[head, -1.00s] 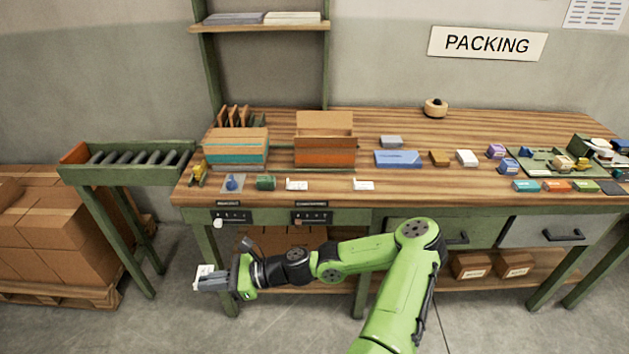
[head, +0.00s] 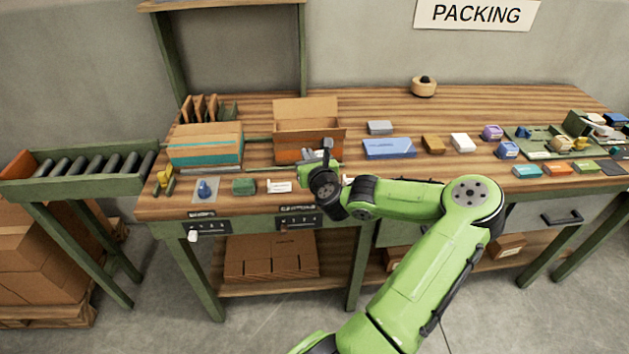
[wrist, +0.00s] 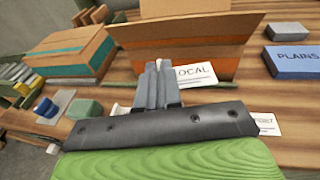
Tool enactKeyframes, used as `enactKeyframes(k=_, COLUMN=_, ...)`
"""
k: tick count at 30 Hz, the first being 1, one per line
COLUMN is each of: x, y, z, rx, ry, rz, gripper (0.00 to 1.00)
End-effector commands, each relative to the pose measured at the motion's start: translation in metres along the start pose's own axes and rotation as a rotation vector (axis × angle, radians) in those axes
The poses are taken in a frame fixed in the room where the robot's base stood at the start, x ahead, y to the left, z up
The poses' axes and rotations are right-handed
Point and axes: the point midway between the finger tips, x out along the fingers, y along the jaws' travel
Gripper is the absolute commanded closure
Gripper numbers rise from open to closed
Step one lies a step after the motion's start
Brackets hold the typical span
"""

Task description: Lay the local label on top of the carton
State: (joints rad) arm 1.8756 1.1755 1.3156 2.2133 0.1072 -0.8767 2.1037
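The white local label (wrist: 197,75), with "LOCAL" printed on it, shows in the wrist view behind and right of my fingers. My gripper (head: 325,150) appears shut on it; the fingers (wrist: 160,84) are close together. Most of the label is hidden in the head view. A closed carton with a teal band (head: 205,147) stands at the table's left; it also shows in the wrist view (wrist: 72,55). An open carton with an orange band (head: 297,144) has its flap raised. My gripper is in front of this carton's right side, apart from the teal-banded one.
White cards (head: 279,186) (wrist: 267,124) lie near the front edge. A green block (head: 243,187) and a blue stamp-like piece (head: 205,189) lie left of them. A blue box (head: 388,148) and several small blocks stand right. The back of the table (head: 360,100) is mostly clear.

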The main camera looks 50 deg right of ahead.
Motion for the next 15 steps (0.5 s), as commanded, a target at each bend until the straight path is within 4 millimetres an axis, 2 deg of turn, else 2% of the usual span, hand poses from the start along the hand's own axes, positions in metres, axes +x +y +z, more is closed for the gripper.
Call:
enactKeyframes(k=8, x=0.001, y=-0.001, z=-0.004, rx=0.004, ry=0.001, rz=-0.001, gripper=1.00)
enactKeyframes(k=12, x=0.007, y=-0.001, z=-0.037, rx=0.009, ry=0.003, rz=-0.001, gripper=1.00)
enactKeyframes(k=15, x=0.010, y=0.000, z=-0.052, rx=0.007, ry=0.002, rz=0.000, gripper=1.00)
